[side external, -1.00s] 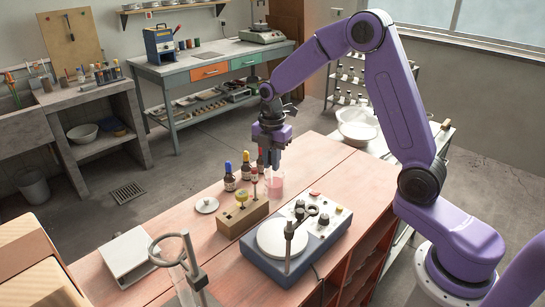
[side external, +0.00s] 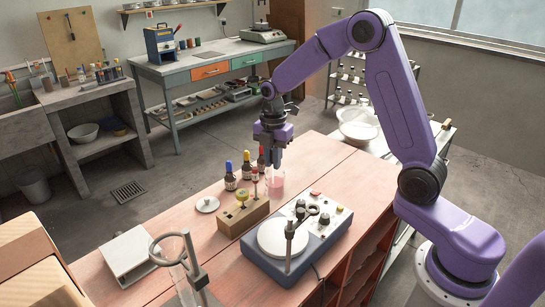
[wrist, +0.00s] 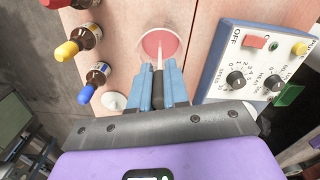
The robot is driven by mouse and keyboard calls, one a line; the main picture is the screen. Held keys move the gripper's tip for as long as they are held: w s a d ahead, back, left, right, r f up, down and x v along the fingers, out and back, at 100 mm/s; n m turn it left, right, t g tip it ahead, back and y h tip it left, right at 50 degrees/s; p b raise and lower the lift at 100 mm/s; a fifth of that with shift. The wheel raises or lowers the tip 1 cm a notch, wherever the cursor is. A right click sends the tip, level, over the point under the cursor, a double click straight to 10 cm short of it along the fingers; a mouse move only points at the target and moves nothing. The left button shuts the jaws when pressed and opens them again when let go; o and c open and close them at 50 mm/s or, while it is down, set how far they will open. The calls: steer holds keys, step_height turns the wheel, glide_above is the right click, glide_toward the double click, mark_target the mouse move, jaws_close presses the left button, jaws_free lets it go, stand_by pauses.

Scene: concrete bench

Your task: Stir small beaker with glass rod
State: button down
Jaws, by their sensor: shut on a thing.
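The small beaker (side external: 276,179) holds pink liquid and stands on the bench, close to the dropper bottles. In the wrist view its round mouth (wrist: 160,46) shows at the top centre. My gripper (side external: 274,163) is directly above the beaker, pointing down. In the wrist view my gripper (wrist: 160,88) is shut on the thin pale glass rod (wrist: 159,54), whose free end reaches into the beaker over the pink liquid. The rod's tip and its depth in the liquid are hard to make out. In the side view the fingers hide most of the rod.
Several dropper bottles (side external: 246,166) stand just left of the beaker. A wooden block (side external: 241,214) with tools stands in front of it. A blue hotplate stirrer (side external: 318,240) is at the front right. A ring stand (side external: 192,262) rises at the front left. The bench's far right is clear.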

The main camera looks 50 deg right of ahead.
steer(key=shift+d, duration=0.45)
